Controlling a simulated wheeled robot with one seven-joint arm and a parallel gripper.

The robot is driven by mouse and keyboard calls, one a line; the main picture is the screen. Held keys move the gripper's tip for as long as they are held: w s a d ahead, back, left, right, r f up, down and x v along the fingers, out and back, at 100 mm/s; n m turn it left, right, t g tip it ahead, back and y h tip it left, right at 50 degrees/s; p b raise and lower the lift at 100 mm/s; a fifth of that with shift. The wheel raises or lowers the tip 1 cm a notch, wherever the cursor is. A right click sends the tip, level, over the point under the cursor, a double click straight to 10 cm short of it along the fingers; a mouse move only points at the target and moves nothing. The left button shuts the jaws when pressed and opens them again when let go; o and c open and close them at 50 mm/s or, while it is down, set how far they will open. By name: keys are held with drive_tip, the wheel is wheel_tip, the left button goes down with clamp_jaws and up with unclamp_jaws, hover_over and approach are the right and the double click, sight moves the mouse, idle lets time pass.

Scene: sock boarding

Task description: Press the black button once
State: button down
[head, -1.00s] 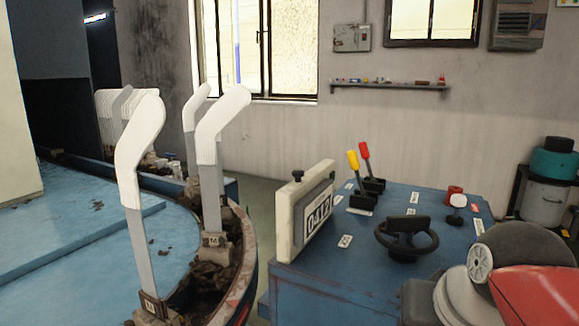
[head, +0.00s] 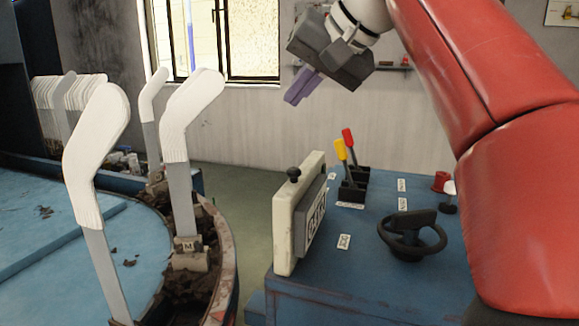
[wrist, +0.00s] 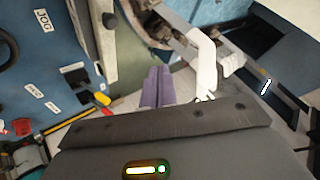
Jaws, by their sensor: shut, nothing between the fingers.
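The black button (head: 293,174) is a small knob on top of the upright cream counter box (head: 287,228), which stands at the left edge of the blue console. The counter's number plate faces right and is seen at a slant. In the wrist view the black button (wrist: 109,19) shows near the top, left of centre. My gripper (head: 297,93) has purple fingers, shut together with nothing between them. It hangs in the air well above the button in the head view, apart from it. The fingers also show in the wrist view (wrist: 157,88).
The blue console (head: 385,270) carries a yellow lever (head: 341,151), a red lever (head: 348,139), a black handwheel (head: 411,232) and a red button (head: 440,181). Sock boards, some with white socks (head: 95,150), stand along the round blue table (head: 30,245) at left.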

drive_tip(key=b, duration=0.2)
hover_over(299, 172)
wheel_tip(299, 172, down, 7)
drive_tip(key=shift+f+b, duration=0.85)
drive_tip(key=shift+f, duration=0.05)
drive_tip(key=shift+f, duration=0.1)
idle(1.6)
drive_tip(key=shift+f, duration=0.3)
drive_tip(key=shift+f+b, duration=0.65)
drive_tip(key=shift+b, duration=0.05)
idle(0.6)
drive_tip(key=shift+r+p, duration=1.05)
drive_tip(key=shift+p, duration=0.05)
